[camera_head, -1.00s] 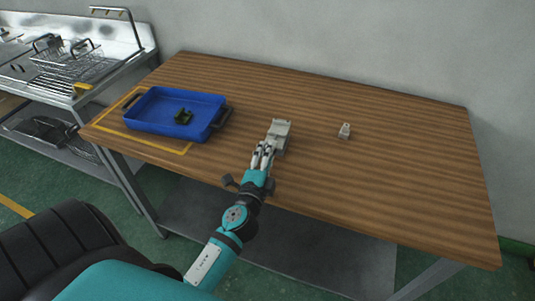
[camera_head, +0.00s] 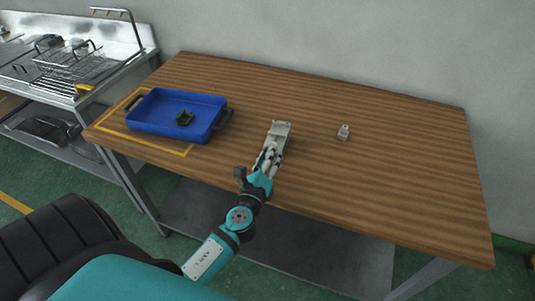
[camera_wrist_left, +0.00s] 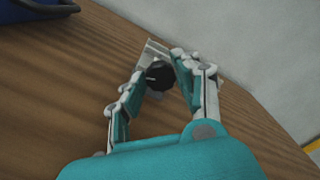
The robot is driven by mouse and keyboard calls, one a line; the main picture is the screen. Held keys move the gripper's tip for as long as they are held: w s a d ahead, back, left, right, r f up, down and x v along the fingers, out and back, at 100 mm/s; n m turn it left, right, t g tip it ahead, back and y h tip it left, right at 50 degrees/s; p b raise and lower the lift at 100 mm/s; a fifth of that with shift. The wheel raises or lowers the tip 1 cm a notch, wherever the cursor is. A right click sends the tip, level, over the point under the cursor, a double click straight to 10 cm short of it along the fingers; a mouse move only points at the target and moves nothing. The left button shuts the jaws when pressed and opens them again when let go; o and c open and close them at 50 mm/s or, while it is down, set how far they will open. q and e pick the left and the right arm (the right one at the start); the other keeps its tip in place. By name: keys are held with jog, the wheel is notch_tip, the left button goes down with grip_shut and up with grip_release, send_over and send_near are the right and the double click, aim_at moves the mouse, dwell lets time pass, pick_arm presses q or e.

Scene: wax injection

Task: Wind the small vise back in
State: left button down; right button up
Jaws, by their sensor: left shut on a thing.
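The small vise (camera_head: 280,129) is a light grey metal block on the wooden table, near the middle. In the left wrist view the vise (camera_wrist_left: 152,50) shows behind a round black knob (camera_wrist_left: 159,75). My left gripper (camera_head: 268,157) is at the vise's near end. In the left wrist view my left gripper (camera_wrist_left: 158,78) has its two fingers on either side of the knob, shut on it. Part of the vise is hidden by the fingers. My right gripper is not in view.
A blue tray (camera_head: 150,125) with a small dark green part (camera_head: 184,118) stands at the table's left, within a yellow outline. A small grey piece (camera_head: 343,132) stands right of the vise. The table's right side is clear. A metal rack unit (camera_head: 75,75) stands left.

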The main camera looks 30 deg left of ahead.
pick_arm(q)
jog(key=shift+m+p, duration=0.45)
jog(key=shift+m, duration=1.05)
jog(key=shift+f, duration=0.1)
jog(key=c, duration=0.9)
grip_release()
jog(key=shift+c, duration=0.2)
jog(key=v, duration=1.2)
